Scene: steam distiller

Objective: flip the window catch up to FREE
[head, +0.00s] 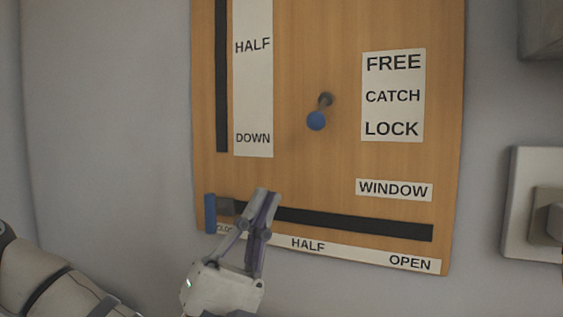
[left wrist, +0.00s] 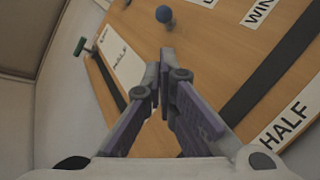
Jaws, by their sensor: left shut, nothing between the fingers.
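The window catch is a short grey lever with a blue ball knob (head: 316,120) on the wooden board (head: 300,180). Its pivot is just above the knob, so the lever points down and slightly left. A label (head: 392,96) to its right reads FREE, CATCH, LOCK; the knob is at about the height of LOCK. In the left wrist view the blue knob (left wrist: 163,14) is at the top, beyond the fingertips. My left gripper (head: 267,192) is shut and empty, below and left of the catch, in front of the window slot. My right gripper is not in view.
The dark window slot (head: 350,223) runs along the board's bottom, with a blue handle (head: 210,213) at its left end. A vertical slot (head: 221,80) is at upper left. A green-ended knob (left wrist: 80,46) shows in the wrist view. A wall plate (head: 522,200) is at right.

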